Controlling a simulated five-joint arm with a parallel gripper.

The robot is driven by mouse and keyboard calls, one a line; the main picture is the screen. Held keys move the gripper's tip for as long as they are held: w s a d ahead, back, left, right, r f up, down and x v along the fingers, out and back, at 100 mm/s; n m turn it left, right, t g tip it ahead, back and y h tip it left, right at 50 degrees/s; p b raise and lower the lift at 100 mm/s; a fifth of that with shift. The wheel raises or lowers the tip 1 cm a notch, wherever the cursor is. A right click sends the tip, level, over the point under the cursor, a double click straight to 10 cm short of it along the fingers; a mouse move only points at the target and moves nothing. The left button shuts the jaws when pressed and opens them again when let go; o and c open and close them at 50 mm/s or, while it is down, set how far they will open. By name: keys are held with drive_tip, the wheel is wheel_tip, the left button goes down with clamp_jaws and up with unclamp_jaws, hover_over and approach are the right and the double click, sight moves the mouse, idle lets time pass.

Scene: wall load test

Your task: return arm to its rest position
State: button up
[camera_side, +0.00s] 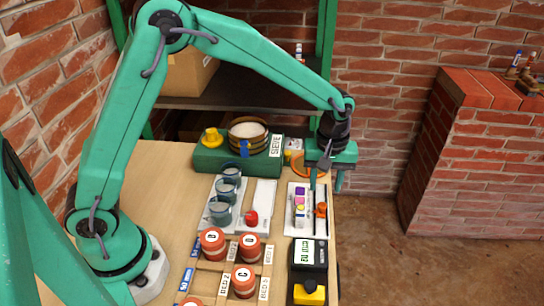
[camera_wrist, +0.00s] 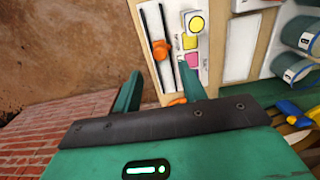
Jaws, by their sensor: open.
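My gripper (camera_side: 325,187) is at the end of my outstretched green arm, above the far right part of the wooden table. Its two fingers point down and stand apart, with nothing seen between them. Below it in the side view lies a white panel (camera_side: 291,225) with coloured squares and an orange slider (camera_side: 321,210). The wrist view also shows my gripper (camera_wrist: 160,88) open, its fingers spread over the near end of that panel. The orange slider (camera_wrist: 160,49) sits on a dark slot beyond the fingertips. I cannot tell whether the fingers touch the panel.
A green box marked SIEVE (camera_side: 220,160) bears a round sieve behind the panel. Blue cups (camera_side: 220,209) and a red knob (camera_side: 251,218) stand left of it. Red labelled jars (camera_side: 244,281) and a black display unit (camera_side: 308,255) stand nearer. A shelf rises behind; open floor lies right.

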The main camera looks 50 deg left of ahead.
drive_tip(key=shift+s+a+r, duration=0.15)
drive_tip(key=shift+a+r, duration=0.05)
drive_tip(key=shift+r, duration=0.3)
drive_tip(key=s+a+r+m+t, duration=0.35)
drive_tip(key=s+a+r, duration=0.5)
drive_tip(key=r, duration=0.35)
drive_tip(key=s+a+r+m+t, duration=0.1)
drive_tip(key=s+a+m, duration=0.1)
drive_tip(key=s, duration=0.5)
drive_tip(key=s+a+r+m+t, duration=0.1)
drive_tip(key=s+a+m, duration=0.1)
drive_tip(key=s, duration=0.5)
drive_tip(key=shift+a+r+m, duration=0.25)
drive_tip(key=shift+a+m, duration=0.1)
drive_tip(key=shift+m, duration=0.4)
